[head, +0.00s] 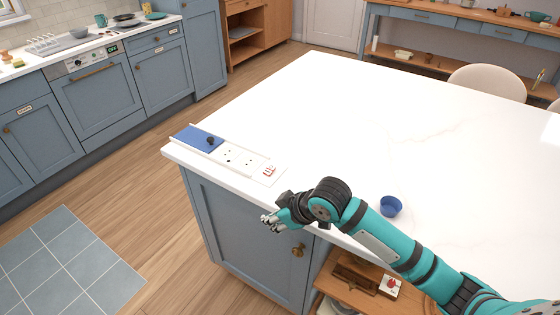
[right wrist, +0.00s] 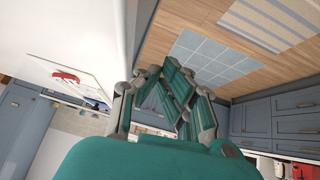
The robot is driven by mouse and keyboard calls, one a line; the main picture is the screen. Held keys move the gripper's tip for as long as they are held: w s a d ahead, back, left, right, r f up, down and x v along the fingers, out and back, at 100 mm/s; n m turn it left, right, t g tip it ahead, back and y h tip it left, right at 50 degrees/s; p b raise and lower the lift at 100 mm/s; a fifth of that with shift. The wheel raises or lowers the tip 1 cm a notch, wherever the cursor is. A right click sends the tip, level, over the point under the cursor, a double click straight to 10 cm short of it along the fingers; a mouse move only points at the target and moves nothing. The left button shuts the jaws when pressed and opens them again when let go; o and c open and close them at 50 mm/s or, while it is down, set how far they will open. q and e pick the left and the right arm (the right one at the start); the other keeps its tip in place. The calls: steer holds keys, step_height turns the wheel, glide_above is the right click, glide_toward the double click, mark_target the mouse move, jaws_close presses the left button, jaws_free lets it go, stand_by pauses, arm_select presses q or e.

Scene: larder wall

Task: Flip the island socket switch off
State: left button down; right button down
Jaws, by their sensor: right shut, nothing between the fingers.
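The island socket strip (head: 235,157) lies along the left corner of the white island top, with two socket faces in its middle. Its red switch (head: 269,171) is on a white plate at the near end. The red switch (right wrist: 66,76) also shows at the left of the right wrist view. Which way it is set is too small to tell. My right gripper (head: 270,220) is shut and empty, beyond the island's front edge and nearer the camera than the switch, not touching it. The right wrist view shows its fingers (right wrist: 172,88) over the floor. My left gripper is not in view.
A blue panel with a dark knob (head: 210,141) sits at the strip's far end. A small blue bowl (head: 391,206) stands on the island right of my wrist. Below the top is an open wooden shelf with a red-knobbed white box (head: 390,286). Most of the island top (head: 330,110) is clear.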

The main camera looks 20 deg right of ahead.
steer(key=shift+n+t, duration=0.3)
steer(key=shift+t, duration=0.1)
steer(key=w+d+r, duration=0.1)
steer(key=w+r, duration=0.1)
steer(key=w+d+r, duration=0.1)
steer(key=r, duration=0.1)
steer(key=w+d+r, duration=0.1)
steer(key=w+r, duration=0.1)
steer(key=shift+w+r, duration=0.25)
steer(key=shift+w, duration=0.1)
steer(key=w+d+r, duration=0.5)
steer(key=r, duration=0.3)
steer(key=p, duration=0.2)
glide_above(271, 168)
steer(key=shift+t, duration=0.4)
steer(key=f, duration=0.5)
steer(key=shift+s+a+f, duration=0.15)
steer(key=shift+s+f, duration=0.15)
steer(key=shift+f, duration=0.1)
steer(key=f, duration=0.2)
steer(key=shift+w+f, duration=0.25)
steer(key=shift+f, duration=0.1)
steer(key=shift+d+f, duration=0.25)
steer(key=shift+f, duration=0.6)
